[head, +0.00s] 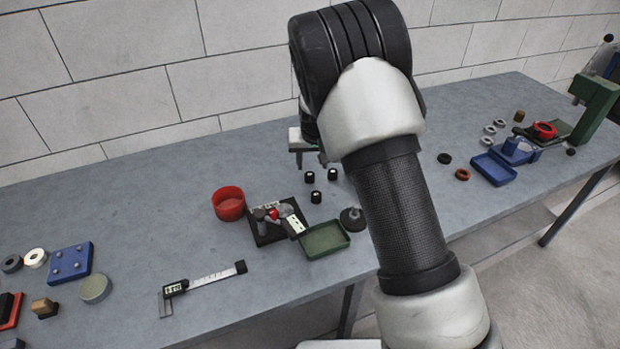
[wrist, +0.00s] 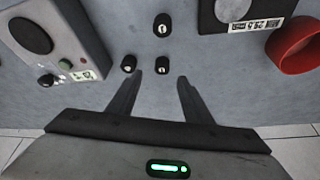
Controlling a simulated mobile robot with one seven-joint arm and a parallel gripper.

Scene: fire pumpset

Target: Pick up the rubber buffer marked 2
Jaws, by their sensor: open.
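Three small black rubber buffers with pale marks on top stand on the grey bench. In the head view they are the left buffer (head: 311,176), the right buffer (head: 333,174) and the near buffer (head: 316,197). The wrist view shows them as one at the top (wrist: 161,24), one at left (wrist: 129,64) and one in the middle (wrist: 162,63). The marks are too small to read surely. My gripper (wrist: 160,77) is open and empty, with the middle buffer just beyond the gap between its fingertips. In the head view my arm hides most of the gripper.
A red bowl (head: 229,204), a black fixture plate (head: 268,232) and a green tray (head: 325,240) stand close by. A grey box with knobs (wrist: 50,40) stands left in the wrist view. Calipers (head: 205,283) lie farther left. The bench behind the bowl is clear.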

